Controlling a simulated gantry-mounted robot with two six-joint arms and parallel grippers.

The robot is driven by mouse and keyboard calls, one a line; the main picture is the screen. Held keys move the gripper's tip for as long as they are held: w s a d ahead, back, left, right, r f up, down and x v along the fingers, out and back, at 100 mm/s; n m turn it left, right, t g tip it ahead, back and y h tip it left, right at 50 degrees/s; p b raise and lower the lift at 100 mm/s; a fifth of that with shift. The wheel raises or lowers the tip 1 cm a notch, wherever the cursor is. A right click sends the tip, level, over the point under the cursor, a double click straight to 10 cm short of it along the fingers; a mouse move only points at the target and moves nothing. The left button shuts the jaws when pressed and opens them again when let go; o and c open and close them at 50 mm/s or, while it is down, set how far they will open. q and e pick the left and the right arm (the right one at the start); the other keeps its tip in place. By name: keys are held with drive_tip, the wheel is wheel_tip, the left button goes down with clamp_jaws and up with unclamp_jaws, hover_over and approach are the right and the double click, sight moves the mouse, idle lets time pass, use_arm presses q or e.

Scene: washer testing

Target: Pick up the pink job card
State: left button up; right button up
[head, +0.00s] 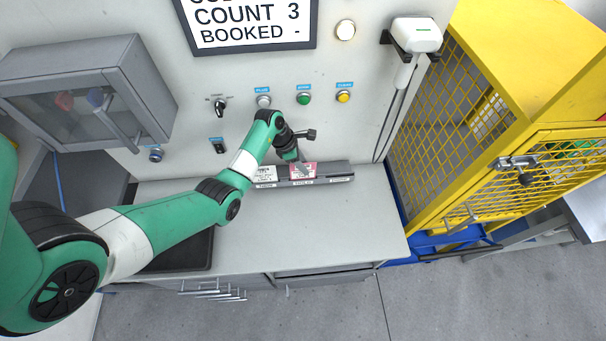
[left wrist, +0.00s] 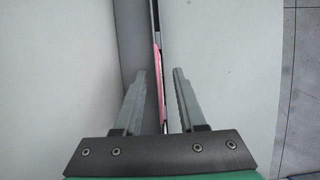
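The pink job card (head: 303,172) stands upright in the middle slot of a dark grey rack (head: 330,172) at the back of the bench. My left gripper (head: 299,161) is right above and behind the card's top edge in the head view. In the left wrist view my left gripper (left wrist: 160,72) is open. The card's thin pink edge (left wrist: 157,62) shows between its two fingers, with space on both sides. Whether a finger touches the card cannot be told. My right gripper is in neither view.
A white card (head: 264,174) stands in the rack's left slot; the right slot looks empty. Buttons and a switch line the wall panel (head: 370,130) behind. A yellow mesh cage (head: 440,130) stands right. The bench top (head: 310,225) in front of the rack is clear.

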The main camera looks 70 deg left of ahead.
use_arm(q)
drive_tip(key=b+x, duration=0.1)
drive_tip(key=x, duration=0.2)
drive_tip(key=shift+f, duration=0.3)
clamp_jaws()
